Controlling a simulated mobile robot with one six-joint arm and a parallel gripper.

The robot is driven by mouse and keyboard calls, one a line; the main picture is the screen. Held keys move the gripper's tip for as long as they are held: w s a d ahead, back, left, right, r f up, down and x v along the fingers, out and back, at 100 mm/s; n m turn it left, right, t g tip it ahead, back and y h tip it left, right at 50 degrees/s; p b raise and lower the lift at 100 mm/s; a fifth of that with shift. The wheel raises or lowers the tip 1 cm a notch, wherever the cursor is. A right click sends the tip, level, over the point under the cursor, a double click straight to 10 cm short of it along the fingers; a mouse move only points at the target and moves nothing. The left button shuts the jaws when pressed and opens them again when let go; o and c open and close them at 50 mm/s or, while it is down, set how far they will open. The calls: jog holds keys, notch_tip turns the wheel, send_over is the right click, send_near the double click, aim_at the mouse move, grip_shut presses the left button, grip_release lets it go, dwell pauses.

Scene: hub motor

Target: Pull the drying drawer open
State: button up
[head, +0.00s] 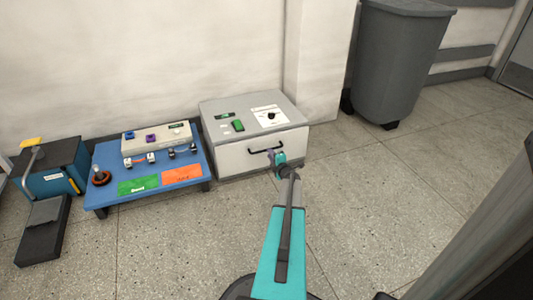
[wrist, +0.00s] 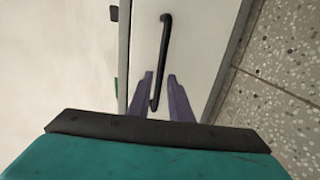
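The drying drawer (head: 235,160) is the pale front of a white and grey box on the floor, and it looks shut. Its black bar handle (head: 264,150) shows on the front, partly behind my gripper (head: 277,159) in the head view. In the wrist view the handle (wrist: 164,45) runs lengthwise up the white drawer front (wrist: 188,60). My gripper (wrist: 160,76) has its two purple fingers apart, with the lower part of the handle in the gap between them. I cannot tell whether either finger touches the handle.
A blue bench (head: 110,198) with a control panel and green and orange cards stands left of the box. A blue and black device (head: 62,172) is further left. A grey bin (head: 400,60) stands back right. The speckled floor (head: 385,205) right of the box is clear.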

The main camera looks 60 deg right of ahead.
jog(key=shift+b+x, duration=0.9)
jog(key=shift+x, duration=2.05)
